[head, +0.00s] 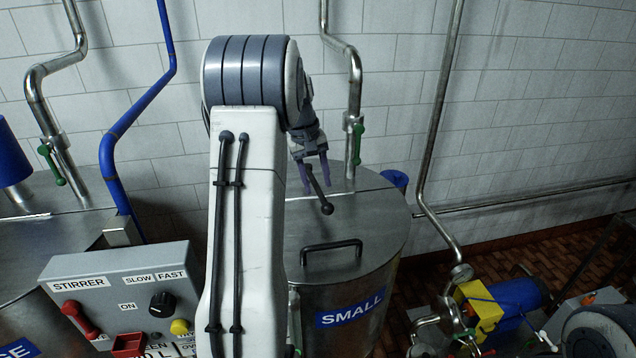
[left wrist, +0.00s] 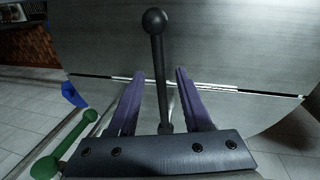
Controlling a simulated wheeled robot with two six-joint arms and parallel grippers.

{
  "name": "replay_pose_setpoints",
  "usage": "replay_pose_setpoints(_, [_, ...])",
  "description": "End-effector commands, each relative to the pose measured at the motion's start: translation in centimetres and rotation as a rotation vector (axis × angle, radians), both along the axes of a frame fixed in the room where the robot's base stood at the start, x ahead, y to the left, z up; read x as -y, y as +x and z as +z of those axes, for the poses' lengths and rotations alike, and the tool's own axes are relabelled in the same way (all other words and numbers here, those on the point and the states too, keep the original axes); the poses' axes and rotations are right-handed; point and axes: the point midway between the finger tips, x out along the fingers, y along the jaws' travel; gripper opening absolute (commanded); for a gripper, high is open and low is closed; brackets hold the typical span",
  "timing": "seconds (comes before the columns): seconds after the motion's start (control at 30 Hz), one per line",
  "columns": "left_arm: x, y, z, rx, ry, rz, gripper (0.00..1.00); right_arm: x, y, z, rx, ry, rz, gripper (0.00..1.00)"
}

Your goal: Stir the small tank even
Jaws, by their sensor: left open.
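The small tank (head: 345,262) is a steel cylinder with a blue SMALL label (head: 350,310) and a black handle on its lid. A black rod with a ball end (head: 327,208) stands tilted over the lid; it also shows in the left wrist view (left wrist: 155,22). My left gripper (head: 316,184) is open, with its purple fingers on either side of the rod and gaps between them and it. Its fingers also show in the left wrist view (left wrist: 160,75). My right gripper is not in view.
A grey STIRRER box (head: 120,262) with a red lever, a black SLOW/FAST knob (head: 162,304) and a yellow button is at lower left. A steel pipe with a green valve handle (head: 357,145) rises behind the tank. A blue and yellow pump (head: 515,300) is at lower right.

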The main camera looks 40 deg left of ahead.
Motion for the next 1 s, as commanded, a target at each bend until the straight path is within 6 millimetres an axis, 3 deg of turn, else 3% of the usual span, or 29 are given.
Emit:
replay_pose_setpoints(0.2, [0.3, 0.3, -1.7, -0.001, 0.0, -0.002, 0.49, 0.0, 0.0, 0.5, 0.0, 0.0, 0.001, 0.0])
replay_pose_setpoints(0.47, [0.3, 0.3, -1.9, -0.001, 0.001, -0.002, 0.49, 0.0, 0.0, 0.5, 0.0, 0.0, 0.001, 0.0])
replay_pose_setpoints(0.53, [0.3, 0.3, -1.9, -0.001, 0.001, -0.002, 0.3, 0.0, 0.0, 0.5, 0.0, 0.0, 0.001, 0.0])
replay_pose_setpoints(0.6, [0.3, 0.3, -1.9, -0.001, 0.001, -0.002, 0.04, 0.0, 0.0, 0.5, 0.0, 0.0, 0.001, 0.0])
replay_pose_setpoints(0.63, [0.3, 0.3, -1.9, -0.001, 0.001, -0.002, 0.0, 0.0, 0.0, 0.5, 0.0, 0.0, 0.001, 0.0])
replay_pose_setpoints(1.0, [0.2, 0.3, -1.8, 0.001, 0.001, -0.002, 0.0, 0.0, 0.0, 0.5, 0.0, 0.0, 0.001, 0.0])
